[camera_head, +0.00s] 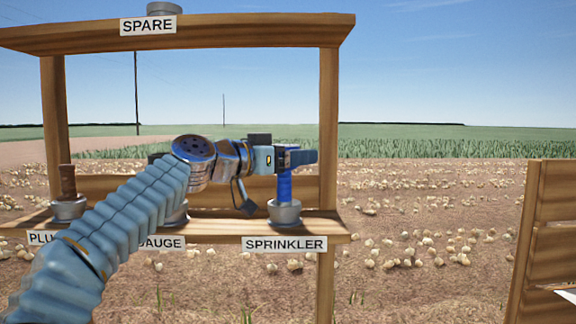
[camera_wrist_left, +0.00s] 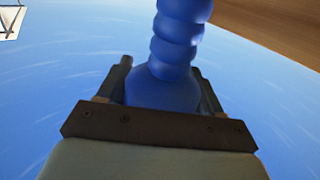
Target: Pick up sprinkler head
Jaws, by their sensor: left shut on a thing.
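The sprinkler head (camera_head: 285,186) is a blue upright piece standing in a grey metal cup (camera_head: 284,213) above the SPRINKLER label on the wooden shelf. My left gripper (camera_head: 287,158) reaches in from the left and is shut on the upper part of the sprinkler head. In the left wrist view the blue ribbed body (camera_wrist_left: 178,45) runs between the two fingers (camera_wrist_left: 163,88), its wider base close to the palm. I cannot tell whether its lower end is still seated in the cup. My right gripper is in neither view.
The wooden rack has a top board (camera_head: 240,32) marked SPARE, with a grey cup (camera_head: 164,8) on it. A brown plug (camera_head: 67,181) stands in a cup at the left. My arm partly hides the GAUGE cup. A wooden crate-like structure (camera_head: 555,235) stands at the right.

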